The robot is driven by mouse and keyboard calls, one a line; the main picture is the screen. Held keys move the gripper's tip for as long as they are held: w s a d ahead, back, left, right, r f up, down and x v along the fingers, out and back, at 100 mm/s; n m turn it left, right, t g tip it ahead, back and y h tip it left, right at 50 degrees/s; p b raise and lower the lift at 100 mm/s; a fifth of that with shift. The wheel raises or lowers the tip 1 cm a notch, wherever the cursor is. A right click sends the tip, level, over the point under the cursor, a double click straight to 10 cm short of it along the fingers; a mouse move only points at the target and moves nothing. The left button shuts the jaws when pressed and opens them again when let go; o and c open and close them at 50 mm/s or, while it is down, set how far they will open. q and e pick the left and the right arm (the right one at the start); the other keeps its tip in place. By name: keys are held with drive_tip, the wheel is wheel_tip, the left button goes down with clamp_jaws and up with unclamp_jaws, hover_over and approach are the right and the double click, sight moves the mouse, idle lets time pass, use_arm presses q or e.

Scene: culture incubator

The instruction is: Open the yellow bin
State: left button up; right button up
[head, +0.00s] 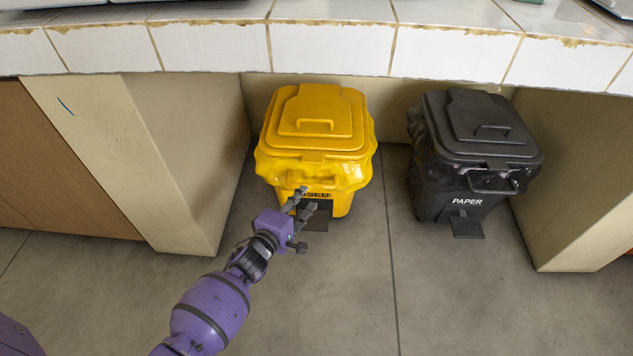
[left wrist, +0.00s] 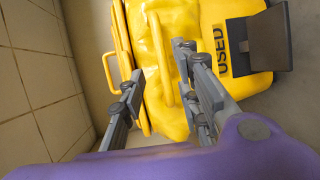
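The yellow bin (head: 316,150) stands on the floor under the counter, with its lid (head: 318,115) down. A yellow bar handle (left wrist: 162,55) on its front and the "USED" label (left wrist: 223,48) show in the left wrist view. A dark pedal (head: 317,219) sticks out at its base, partly behind my gripper. My left gripper (head: 307,198) is in front of the bin's lower front. In the left wrist view its fingers (left wrist: 160,63) are apart, with the bar handle seen in the gap. I cannot tell whether they touch it. My right gripper is not in view.
A black bin (head: 470,150) marked "PAPER" stands to the right, with its own pedal (head: 467,224). The tiled counter (head: 330,48) overhangs both bins. Beige supports (head: 150,160) stand on either side. The floor (head: 340,295) in front is clear.

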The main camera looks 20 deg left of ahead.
sight(312, 184)
use_arm(q)
drive_tip(key=b+x, duration=0.1)
drive_tip(key=x, duration=0.2)
drive_tip(key=b+x, duration=0.2)
drive_tip(key=x, duration=0.2)
drive_tip(key=shift+f, duration=0.25)
drive_tip(key=shift+w, duration=0.3)
drive_tip(key=shift+r, duration=0.1)
clamp_jaws()
